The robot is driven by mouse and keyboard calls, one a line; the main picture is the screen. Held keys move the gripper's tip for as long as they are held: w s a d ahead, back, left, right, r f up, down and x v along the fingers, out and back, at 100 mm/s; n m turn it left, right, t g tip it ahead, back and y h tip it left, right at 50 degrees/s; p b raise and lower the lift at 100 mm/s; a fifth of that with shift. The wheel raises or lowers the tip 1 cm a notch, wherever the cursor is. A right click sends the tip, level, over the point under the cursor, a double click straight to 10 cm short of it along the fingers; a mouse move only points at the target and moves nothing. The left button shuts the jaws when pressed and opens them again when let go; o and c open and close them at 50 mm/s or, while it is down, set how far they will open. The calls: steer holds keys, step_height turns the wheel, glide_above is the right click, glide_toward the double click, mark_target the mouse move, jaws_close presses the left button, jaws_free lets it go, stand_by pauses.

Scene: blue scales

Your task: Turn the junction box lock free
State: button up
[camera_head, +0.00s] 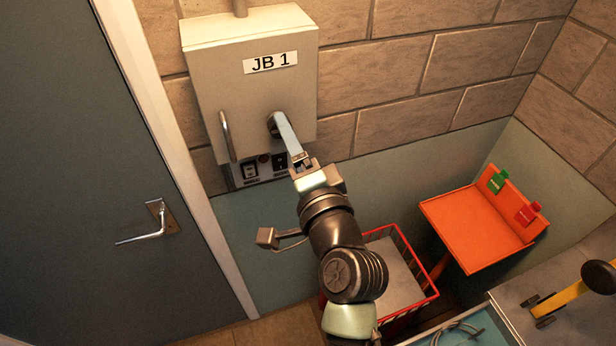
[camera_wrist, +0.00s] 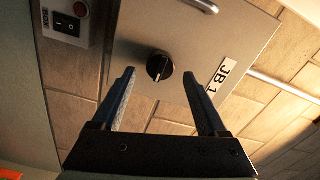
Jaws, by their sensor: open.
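The junction box (camera_head: 230,75), a pale cabinet labelled JB 1, hangs on the brick wall; it also fills the upper part of the wrist view (camera_wrist: 130,35). Its lock, a round black knob with a pale line (camera_wrist: 159,67), sits on the box door. In the head view the lock (camera_head: 272,126) is partly hidden behind my finger. My gripper (camera_head: 277,118) points at the lock. In the wrist view my gripper (camera_wrist: 158,80) is open, with one finger on each side of the knob and gaps between. I cannot tell how far the fingertips are from the door.
A metal bar handle (camera_head: 228,136) stands out left of the lock. A switch panel (camera_head: 262,168) is below the box. A grey door with a lever handle (camera_head: 147,238) is at left. A red basket (camera_head: 421,262) and an orange stand (camera_head: 472,230) are at lower right.

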steer(key=b+v, duration=0.3)
steer(key=v, duration=0.7)
